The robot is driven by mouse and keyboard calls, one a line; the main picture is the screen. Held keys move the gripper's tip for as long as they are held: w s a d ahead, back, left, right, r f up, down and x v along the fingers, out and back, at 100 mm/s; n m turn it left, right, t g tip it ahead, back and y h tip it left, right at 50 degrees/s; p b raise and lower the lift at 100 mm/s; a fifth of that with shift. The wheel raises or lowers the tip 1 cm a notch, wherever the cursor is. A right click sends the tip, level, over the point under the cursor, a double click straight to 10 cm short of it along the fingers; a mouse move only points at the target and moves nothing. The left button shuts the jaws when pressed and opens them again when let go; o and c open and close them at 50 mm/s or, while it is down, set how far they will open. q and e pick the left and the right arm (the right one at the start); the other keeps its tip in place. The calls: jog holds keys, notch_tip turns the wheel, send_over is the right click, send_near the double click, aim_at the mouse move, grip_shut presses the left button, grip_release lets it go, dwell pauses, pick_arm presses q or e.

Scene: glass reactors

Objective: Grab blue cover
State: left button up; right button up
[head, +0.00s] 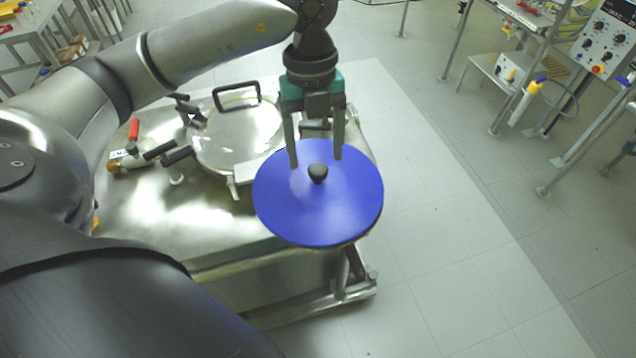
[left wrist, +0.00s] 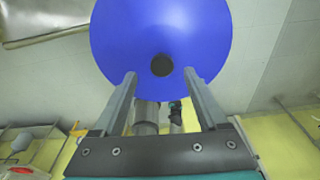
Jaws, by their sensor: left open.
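The blue cover (head: 335,210) is a round flat disc with a black knob (head: 317,173) at its middle. It sits at the right end of the metal reactor table. My left gripper (head: 316,162) is open above the cover, with its fingers pointing down towards the knob. In the left wrist view the blue cover (left wrist: 160,30) fills the upper middle, and the knob (left wrist: 161,65) lies between and beyond the fingertips of the left gripper (left wrist: 160,75). The fingers do not appear to touch the knob. My right gripper is not in view.
A round metal lid (head: 235,135) with a black handle and clamps is left of the cover on the metal table (head: 180,225). A red-handled valve (head: 133,130) is further left. Benches with equipment (head: 606,45) stand at the upper right. The floor to the right is clear.

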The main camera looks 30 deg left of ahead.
aim_at(318, 168)
pick_arm(q)
jog(key=f, duration=0.4)
jog(key=shift+s+d+f, duration=0.1)
jog(key=shift+d+f, duration=0.2)
grip_shut()
dwell(0.3)
